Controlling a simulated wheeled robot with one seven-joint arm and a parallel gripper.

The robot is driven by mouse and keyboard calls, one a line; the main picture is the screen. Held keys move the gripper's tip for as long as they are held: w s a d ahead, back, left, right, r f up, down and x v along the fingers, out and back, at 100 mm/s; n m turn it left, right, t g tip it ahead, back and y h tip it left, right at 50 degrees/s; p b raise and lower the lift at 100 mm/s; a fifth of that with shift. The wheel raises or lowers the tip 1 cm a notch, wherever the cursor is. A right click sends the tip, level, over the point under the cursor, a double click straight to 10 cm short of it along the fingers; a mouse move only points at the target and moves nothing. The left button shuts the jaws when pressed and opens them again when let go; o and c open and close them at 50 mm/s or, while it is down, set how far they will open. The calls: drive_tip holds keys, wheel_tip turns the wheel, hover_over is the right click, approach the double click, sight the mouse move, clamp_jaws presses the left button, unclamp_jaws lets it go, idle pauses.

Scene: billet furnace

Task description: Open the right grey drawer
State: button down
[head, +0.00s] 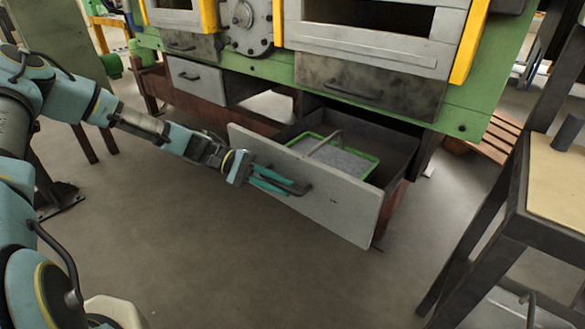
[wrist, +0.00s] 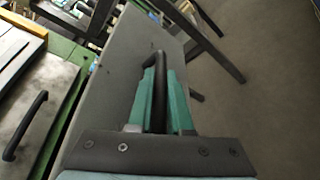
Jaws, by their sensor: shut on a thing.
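The right grey drawer (head: 335,205) stands pulled out from under the green furnace in the head view, its inside in sight. A green-rimmed tray (head: 375,172) with grey contents and a bar across it lies in the drawer. My gripper (head: 285,184) is shut on the dark handle (head: 303,189) on the drawer's front. In the wrist view the handle (wrist: 158,75) stands between the two green fingers (wrist: 160,100), with the grey drawer front (wrist: 130,60) behind it. The fingers hide part of the handle.
A smaller grey drawer (head: 197,82) to the left is shut. A dark panel with a handle (head: 365,88) sits above the open drawer. A table with dark legs (head: 510,200) stands at the right. The floor (head: 220,270) in front is clear.

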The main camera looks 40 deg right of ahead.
drive_tip(key=shift+s+a+p, duration=0.2)
drive_tip(key=shift+a, duration=0.6)
drive_tip(key=shift+s+a+p, duration=0.15)
drive_tip(key=shift+a, duration=0.6)
drive_tip(key=shift+s+a+p, duration=0.2)
drive_tip(key=shift+a, duration=0.6)
drive_tip(key=c, duration=0.8)
unclamp_jaws()
drive_tip(key=shift+c, duration=0.2)
drive_tip(key=b+v, duration=0.1)
drive_tip(key=v, duration=0.9)
drive_tip(key=shift+w+a, duration=0.15)
drive_tip(key=shift+w, duration=0.15)
drive_tip(key=shift+a+r, duration=0.1)
